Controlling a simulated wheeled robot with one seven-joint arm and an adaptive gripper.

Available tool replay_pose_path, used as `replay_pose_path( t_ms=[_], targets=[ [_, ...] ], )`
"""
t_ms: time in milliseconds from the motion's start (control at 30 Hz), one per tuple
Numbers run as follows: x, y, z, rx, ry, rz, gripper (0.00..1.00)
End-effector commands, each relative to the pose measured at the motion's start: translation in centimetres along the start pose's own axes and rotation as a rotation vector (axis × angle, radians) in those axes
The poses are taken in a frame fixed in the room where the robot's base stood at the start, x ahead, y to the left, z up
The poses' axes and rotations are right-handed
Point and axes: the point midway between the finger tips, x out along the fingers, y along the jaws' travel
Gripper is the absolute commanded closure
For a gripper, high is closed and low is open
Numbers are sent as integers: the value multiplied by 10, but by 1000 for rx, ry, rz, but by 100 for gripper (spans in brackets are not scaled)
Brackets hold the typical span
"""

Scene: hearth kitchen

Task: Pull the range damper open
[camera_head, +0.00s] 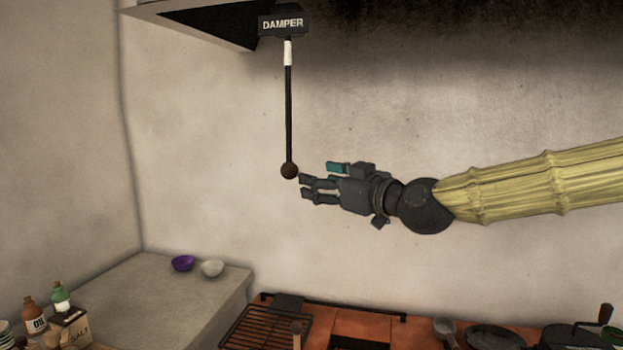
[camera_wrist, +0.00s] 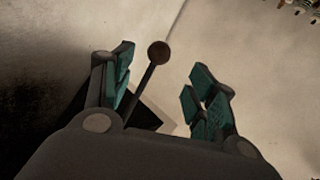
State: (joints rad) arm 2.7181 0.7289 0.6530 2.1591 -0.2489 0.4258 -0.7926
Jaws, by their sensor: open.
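The damper shows in the head view as a dark box labelled DAMPER (camera_head: 283,24) under the hood edge, with a thin black rod (camera_head: 289,115) hanging straight down. A white band sits near the rod's top, and a round brown knob (camera_head: 289,171) is at its lower end. My gripper (camera_head: 304,187) is just right of and slightly below the knob, pointing left. In the wrist view my gripper (camera_wrist: 160,93) is open and empty. The knob (camera_wrist: 159,52) and rod show between the two fingers in that picture, nearer the left finger. I cannot tell whether anything touches.
The hood (camera_head: 195,18) overhangs at the top. Below are a range with a grill rack (camera_head: 262,331) and pans at the right. A pale counter (camera_head: 150,300) at the left holds a purple bowl (camera_head: 183,263), a white bowl (camera_head: 212,268) and bottles. The air around the rod is clear.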

Motion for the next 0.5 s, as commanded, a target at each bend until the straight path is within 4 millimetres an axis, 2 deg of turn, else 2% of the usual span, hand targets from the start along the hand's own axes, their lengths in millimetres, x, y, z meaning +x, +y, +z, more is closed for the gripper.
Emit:
replay_pose_path(
  t_ms=[200, 500],
  targets=[
    [-12, 0, 0, 0, -1, 0, 43],
    [-12, 0, 1, 1, -1, 0, 43]
  ],
)
